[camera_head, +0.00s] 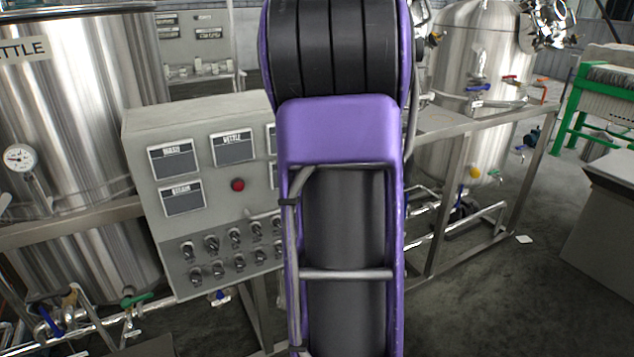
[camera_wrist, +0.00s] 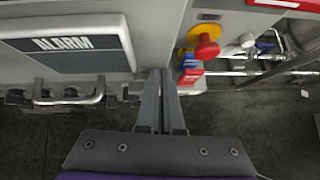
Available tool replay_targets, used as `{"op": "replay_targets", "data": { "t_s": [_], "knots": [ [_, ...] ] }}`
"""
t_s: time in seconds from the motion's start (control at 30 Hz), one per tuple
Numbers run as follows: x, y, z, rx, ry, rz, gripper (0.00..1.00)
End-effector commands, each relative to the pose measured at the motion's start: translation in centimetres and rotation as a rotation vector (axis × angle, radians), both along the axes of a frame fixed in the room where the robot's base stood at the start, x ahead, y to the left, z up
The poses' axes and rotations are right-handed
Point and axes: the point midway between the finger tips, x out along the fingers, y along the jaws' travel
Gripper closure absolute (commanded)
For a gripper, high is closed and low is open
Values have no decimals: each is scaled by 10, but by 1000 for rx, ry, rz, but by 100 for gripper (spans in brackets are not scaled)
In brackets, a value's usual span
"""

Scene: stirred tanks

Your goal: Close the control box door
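The grey control box (camera_head: 205,215) stands left of centre in the head view, with label screens, a red button and rows of knobs on its front. My purple arm hides its right part. In the wrist view, a light grey panel with an ALARM screen (camera_wrist: 65,50) fills the upper left. A metal bar handle (camera_wrist: 68,97) sits below it. I cannot tell how far the door stands open. My gripper (camera_wrist: 162,72) has its two fingers together, with nothing visible between them. The fingertips are close to the grey panel edge; contact is unclear. The head view hides the gripper behind my arm.
A yellow and red push button (camera_wrist: 207,42) projects just right of the fingers. A steel kettle (camera_head: 75,110) stands left of the box. A steel tank (camera_head: 470,75) and a metal frame (camera_head: 475,120) stand right. The floor (camera_head: 500,290) at right is mostly clear.

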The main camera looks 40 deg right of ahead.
Motion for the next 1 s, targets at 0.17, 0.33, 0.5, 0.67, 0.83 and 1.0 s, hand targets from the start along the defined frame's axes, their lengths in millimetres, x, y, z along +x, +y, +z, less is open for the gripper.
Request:
{"op": "replay_targets", "data": {
  "t_s": [0.17,0.33,0.5,0.67,0.83,1.0],
  "knots": [
    [4,0,3,-2,-8,2,100],
    [6,1,4,-3,-11,4,100],
    [7,1,4,-2,-12,4,100],
    [7,2,4,-1,-12,5,100],
    [8,4,4,0,-13,6,100],
    [11,7,5,-2,-12,6,100]
  ]
}}
